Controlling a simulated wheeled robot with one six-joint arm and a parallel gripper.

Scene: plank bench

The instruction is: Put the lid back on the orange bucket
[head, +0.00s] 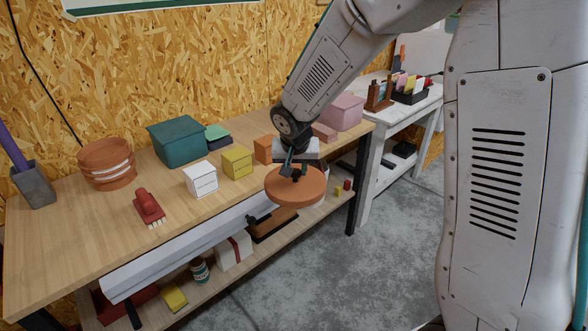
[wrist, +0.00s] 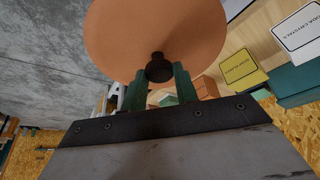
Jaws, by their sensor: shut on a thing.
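The orange bucket (head: 106,165) with white bands stands on the left part of the plank bench, near the back wall. My gripper (head: 290,172) is shut on the dark knob of the round orange lid (head: 296,186). The lid hangs level past the bench's front edge, well to the right of the bucket. In the wrist view the lid (wrist: 158,35) fills the upper middle, and my gripper's green fingers (wrist: 160,82) close around its dark knob. The bucket is not in the wrist view.
On the bench (head: 85,220) a red brush (head: 149,206), a white box (head: 200,179), a yellow box (head: 237,161) and a teal box (head: 182,141) stand between lid and bucket. A grey holder (head: 33,185) is left of the bucket. A pink box (head: 341,112) is at the right end.

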